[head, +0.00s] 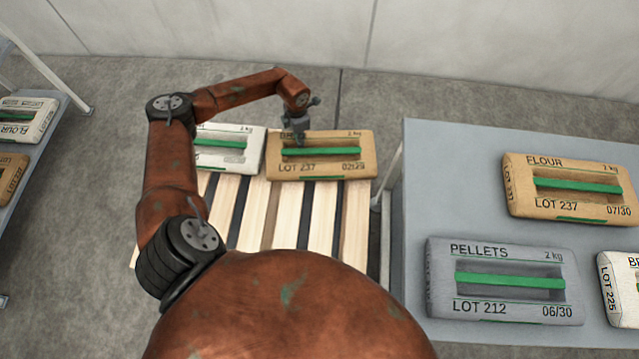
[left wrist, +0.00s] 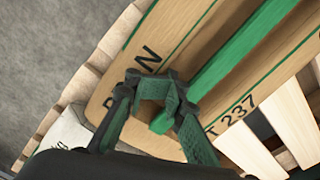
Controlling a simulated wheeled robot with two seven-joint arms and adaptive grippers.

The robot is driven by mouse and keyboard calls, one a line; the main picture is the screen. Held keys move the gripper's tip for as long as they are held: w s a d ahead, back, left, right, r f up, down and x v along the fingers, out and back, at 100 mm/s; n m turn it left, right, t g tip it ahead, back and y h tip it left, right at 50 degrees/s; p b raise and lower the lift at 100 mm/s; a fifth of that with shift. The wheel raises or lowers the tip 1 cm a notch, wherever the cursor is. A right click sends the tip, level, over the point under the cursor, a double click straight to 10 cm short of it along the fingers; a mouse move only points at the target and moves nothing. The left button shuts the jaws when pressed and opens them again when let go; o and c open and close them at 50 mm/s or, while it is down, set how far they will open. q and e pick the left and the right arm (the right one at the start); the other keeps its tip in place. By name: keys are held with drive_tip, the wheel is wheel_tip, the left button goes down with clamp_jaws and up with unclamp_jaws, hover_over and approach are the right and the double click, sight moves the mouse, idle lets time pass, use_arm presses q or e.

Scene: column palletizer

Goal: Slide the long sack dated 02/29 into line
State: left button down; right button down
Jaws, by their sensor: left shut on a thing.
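The long tan sack dated 02/29 (head: 328,168), marked LOT 237, lies flat at the back right of the slatted pallet (head: 262,215). A green strap handle (head: 325,152) runs along its top. My left gripper (head: 298,138) is over the sack's left end. In the left wrist view, my left gripper (left wrist: 160,92) is shut around the end of the green handle (left wrist: 235,50) of the tan sack (left wrist: 170,28). A white sack (head: 230,163) lies to its left, very close; my arm partly hides it. My right gripper is not in view.
A grey table (head: 410,215) at the right holds a tan flour sack (head: 515,195), a grey pellets sack (head: 440,280) and a white sack (head: 610,290). A rack (head: 75,100) with sacks stands at the left. The front pallet slats in view are bare.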

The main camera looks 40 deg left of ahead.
use_arm(q)
drive_tip(key=shift+w+a, duration=0.3)
drive_tip(key=shift+w, duration=0.25)
drive_tip(key=shift+r, duration=0.1)
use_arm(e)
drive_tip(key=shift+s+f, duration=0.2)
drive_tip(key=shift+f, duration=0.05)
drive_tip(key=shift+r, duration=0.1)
use_arm(q)
drive_tip(key=shift+s+d, duration=0.2)
drive_tip(key=shift+s, duration=0.15)
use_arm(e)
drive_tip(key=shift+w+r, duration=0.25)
use_arm(q)
drive_tip(key=shift+r, duration=0.1)
